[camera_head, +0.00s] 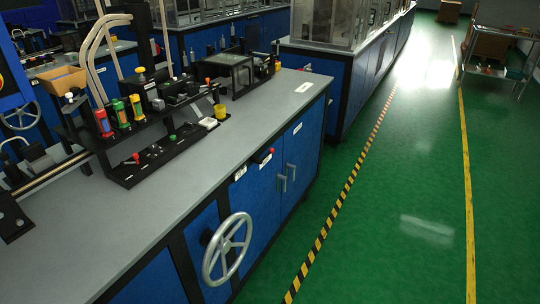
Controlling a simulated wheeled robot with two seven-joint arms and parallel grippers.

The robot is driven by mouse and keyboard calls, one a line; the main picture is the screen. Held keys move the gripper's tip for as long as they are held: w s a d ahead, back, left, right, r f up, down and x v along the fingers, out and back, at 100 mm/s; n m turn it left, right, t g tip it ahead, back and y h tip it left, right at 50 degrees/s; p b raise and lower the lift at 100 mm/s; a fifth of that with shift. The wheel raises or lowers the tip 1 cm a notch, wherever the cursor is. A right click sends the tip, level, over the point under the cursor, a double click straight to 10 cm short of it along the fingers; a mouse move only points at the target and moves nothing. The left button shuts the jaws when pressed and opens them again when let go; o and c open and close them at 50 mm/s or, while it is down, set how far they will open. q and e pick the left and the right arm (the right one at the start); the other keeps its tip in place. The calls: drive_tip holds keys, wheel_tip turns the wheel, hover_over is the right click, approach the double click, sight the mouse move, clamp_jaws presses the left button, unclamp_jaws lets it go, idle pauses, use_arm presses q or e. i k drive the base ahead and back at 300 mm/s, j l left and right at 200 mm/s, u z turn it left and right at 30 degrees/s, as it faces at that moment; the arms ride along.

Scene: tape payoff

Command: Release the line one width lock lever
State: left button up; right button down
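A grey-topped blue bench (165,185) runs from the lower left toward the back. A black machine fixture (150,170) on it carries small levers and knobs, among them a small red-tipped part (136,157) and a green knob (172,137). A silver handwheel (228,248) is mounted on the front. I cannot tell which part is the line one width lock lever, or its position. Neither of my grippers is in view.
Red, yellow and green cylinders (120,113) stand along the fixture, with a yellow cup (220,111) to their right. A cardboard box (62,79) is at the back left. The green floor (400,200) to the right is open, with a striped line (340,205) beside the bench.

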sight(267, 156)
drive_tip(key=i+l+z, duration=0.1)
drive_tip(key=i+l, duration=0.65)
drive_tip(key=i, duration=0.3)
drive_tip(key=i+l+z, duration=0.15)
drive_tip(key=i+l, duration=0.25)
drive_tip(key=i, duration=0.15)
